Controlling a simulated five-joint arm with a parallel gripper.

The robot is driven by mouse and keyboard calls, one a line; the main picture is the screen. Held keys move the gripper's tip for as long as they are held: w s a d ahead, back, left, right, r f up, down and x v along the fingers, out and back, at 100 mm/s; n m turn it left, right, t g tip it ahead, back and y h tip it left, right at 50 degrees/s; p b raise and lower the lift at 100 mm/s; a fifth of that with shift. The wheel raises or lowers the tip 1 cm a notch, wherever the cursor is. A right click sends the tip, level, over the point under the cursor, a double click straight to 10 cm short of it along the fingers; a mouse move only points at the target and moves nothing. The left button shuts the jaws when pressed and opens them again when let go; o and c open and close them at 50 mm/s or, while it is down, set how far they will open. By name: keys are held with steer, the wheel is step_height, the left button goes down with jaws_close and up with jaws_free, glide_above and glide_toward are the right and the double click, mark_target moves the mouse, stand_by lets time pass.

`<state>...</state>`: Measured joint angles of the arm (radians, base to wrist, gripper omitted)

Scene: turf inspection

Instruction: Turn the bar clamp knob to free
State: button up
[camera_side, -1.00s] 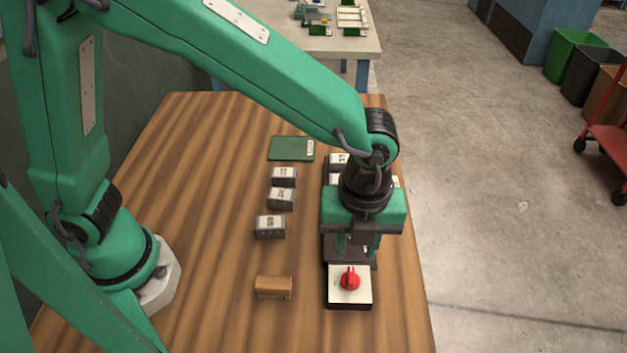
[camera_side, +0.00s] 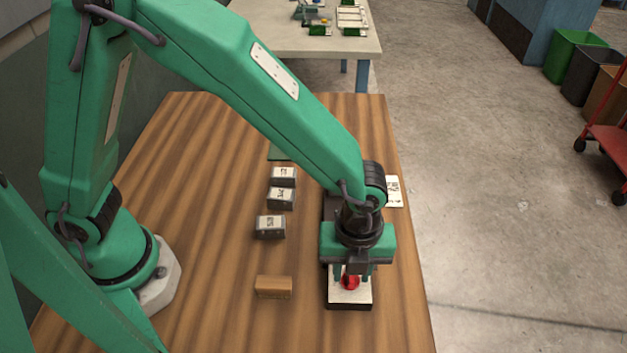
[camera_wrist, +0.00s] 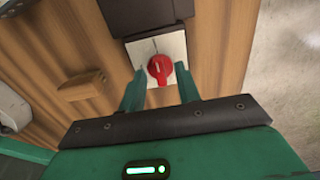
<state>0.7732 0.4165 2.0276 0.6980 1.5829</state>
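The red knob (camera_side: 349,282) sits on a white-topped square box (camera_side: 350,297) near the front of the wooden table. In the wrist view the knob (camera_wrist: 160,69) shows its raised grip, and a thin dark mark lies on the white plate (camera_wrist: 172,46) above it. My gripper (camera_side: 351,272) is lowered over the box. In the wrist view its two green fingers (camera_wrist: 158,85) are spread apart, one on each side of the knob, with gaps between them and it. The gripper partly hides the knob in the side view.
A brown block (camera_side: 273,287) lies left of the box. Several grey labelled blocks (camera_side: 271,227) stand in a row farther back. A white labelled card (camera_side: 393,191) lies at the right behind my gripper. The front left of the wooden table (camera_side: 215,300) is clear.

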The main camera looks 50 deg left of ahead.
jaws_close()
steer(key=shift+n, duration=0.4)
steer(key=n, duration=0.3)
steer(key=shift+n, duration=0.3)
steer(key=n, duration=0.4)
steer(key=shift+n, duration=0.3)
steer(key=n, duration=0.4)
steer(key=shift+n, duration=2.5)
